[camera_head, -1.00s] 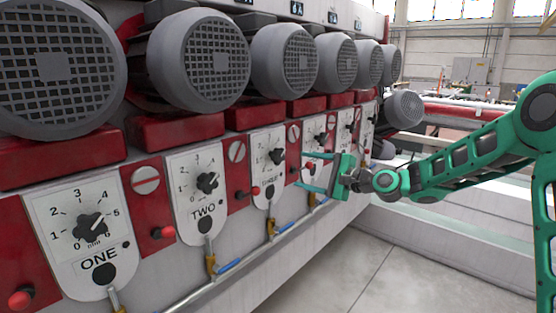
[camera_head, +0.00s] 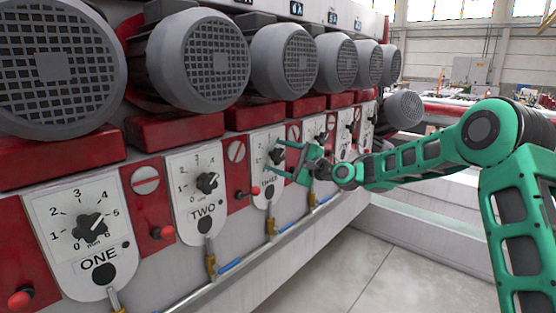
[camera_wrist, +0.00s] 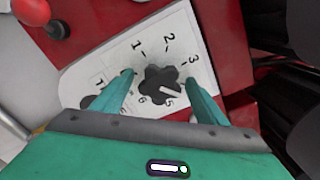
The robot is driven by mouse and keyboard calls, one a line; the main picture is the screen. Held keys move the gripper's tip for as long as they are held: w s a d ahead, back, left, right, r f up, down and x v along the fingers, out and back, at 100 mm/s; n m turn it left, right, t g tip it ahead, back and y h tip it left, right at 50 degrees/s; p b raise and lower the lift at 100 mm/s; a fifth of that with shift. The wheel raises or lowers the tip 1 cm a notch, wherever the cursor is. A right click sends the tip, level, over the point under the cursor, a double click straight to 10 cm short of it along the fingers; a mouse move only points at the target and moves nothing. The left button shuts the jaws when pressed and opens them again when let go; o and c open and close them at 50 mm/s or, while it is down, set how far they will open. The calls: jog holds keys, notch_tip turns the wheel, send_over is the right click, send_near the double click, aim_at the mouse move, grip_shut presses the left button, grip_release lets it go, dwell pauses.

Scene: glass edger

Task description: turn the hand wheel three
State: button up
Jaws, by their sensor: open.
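Hand wheel three is a black lobed knob (camera_wrist: 158,84) on a white dial plate (camera_wrist: 85,72) in the wrist view. Its white mark points toward the 5. In the head view, the wheel (camera_head: 276,157) sits on the plate labelled THREE. My gripper (camera_head: 273,157) is open in front of that plate. In the wrist view, its two green fingers (camera_wrist: 158,72) stand to either side of the knob, with a gap on both sides. The right finger hides part of the number scale. I cannot tell how far the fingertips are from the plate.
Hand wheels one (camera_head: 89,226) and two (camera_head: 207,183) are to the left, with further dials to the right. Red knobs (camera_head: 163,232) stick out between plates. A pipe with blue valve handles (camera_head: 229,265) runs below. Grey motors (camera_head: 198,60) overhang. The floor at right is clear.

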jog(key=shift+w+a, duration=0.1)
jog(key=shift+a, duration=0.1)
jog(key=c, duration=1.1)
jog(key=shift+o, duration=0.2)
